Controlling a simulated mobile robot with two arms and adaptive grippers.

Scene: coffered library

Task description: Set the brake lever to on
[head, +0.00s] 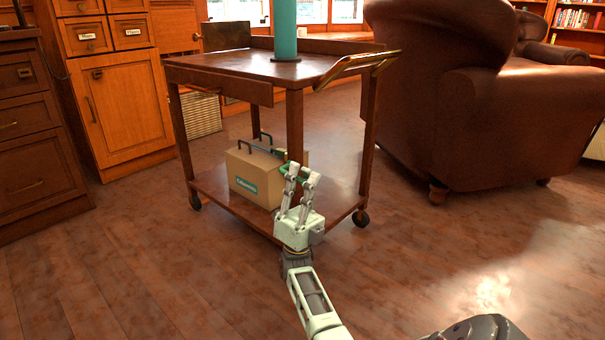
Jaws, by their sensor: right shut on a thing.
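The wooden cart (330,212) stands in the middle of the head view, on casters. My right gripper (296,172) reaches up from below to the cart's near leg, between the top and the lower shelf. Its fingers are shut on a green piece (291,168) in front of that leg, which looks like the grip of the brake lever. The fingers cover much of it, and I cannot read any on or off mark or tell the lever's setting. My left gripper is not in view.
A beige case (248,174) with a teal label stands on the lower shelf, just left of my gripper. A teal cylinder (285,30) stands on the cart top, by a brass handle (357,65). A brown armchair (450,120) is right, wooden cabinets (118,110) left. The near floor is clear.

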